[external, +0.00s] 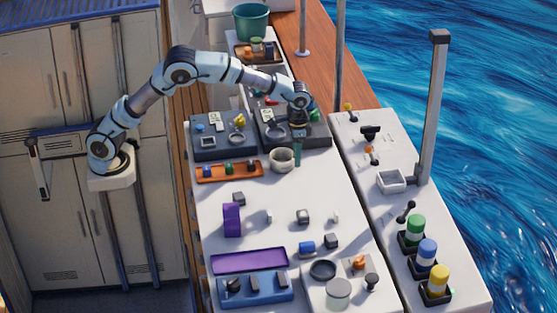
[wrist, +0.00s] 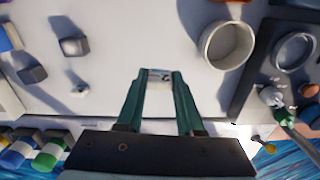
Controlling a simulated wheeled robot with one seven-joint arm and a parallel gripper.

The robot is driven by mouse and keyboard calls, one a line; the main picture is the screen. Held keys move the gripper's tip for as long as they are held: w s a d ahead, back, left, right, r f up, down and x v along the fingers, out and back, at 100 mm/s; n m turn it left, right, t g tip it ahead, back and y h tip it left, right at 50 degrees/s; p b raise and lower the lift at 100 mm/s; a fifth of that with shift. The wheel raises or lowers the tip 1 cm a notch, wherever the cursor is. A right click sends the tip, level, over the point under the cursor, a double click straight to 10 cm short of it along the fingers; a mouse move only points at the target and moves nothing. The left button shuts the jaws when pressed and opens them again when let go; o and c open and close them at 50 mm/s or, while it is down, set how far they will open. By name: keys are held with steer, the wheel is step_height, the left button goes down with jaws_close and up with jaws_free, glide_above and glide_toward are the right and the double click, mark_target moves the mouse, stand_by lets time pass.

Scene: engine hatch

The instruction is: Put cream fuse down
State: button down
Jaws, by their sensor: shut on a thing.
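My gripper (external: 297,158) points down over the white bench, just right of a round cream cup (external: 281,160) in the external view. In the wrist view its two green fingers (wrist: 160,78) are shut on a small pale piece, which looks like the cream fuse (wrist: 160,74). The fuse is mostly hidden between the fingertips, and I cannot make it out in the external view. The cup also shows in the wrist view (wrist: 204,44), to the upper right of the fingertips and apart from them. I cannot tell how high the fuse is above the bench.
Dark panels with fittings (external: 222,148) stand behind the cup. An orange tray (external: 205,177) holds small coloured parts. Bare bench lies around the gripper's near side. A grey post (external: 433,110) rises at right.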

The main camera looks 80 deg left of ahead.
steer(key=w+a, duration=0.5)
steer(key=w, duration=0.1)
steer(key=p, duration=0.3)
glide_above(318, 158)
steer(key=shift+n, duration=0.4)
step_height(318, 158, down, 6)
steer(key=shift+r, duration=0.2)
steer(key=shift+f+p, duration=0.8)
steer(key=shift+f, duration=1.35)
steer(key=shift+f, duration=0.15)
steer(key=c, duration=0.5)
jaws_free()
steer(key=shift+c, duration=0.2)
step_height(318, 158, up, 11)
steer(key=b, duration=0.3)
steer(key=s+d+f, duration=0.1)
steer(key=s+d, duration=0.1)
steer(key=s, duration=1.8)
steer(key=s+d+f+m+t, duration=0.1)
steer(key=s+d, duration=0.2)
steer(key=s, duration=1.8)
steer(key=shift+d+f+t, duration=0.15)
steer(key=shift+f+t, duration=0.1)
steer(key=shift+t, duration=0.05)
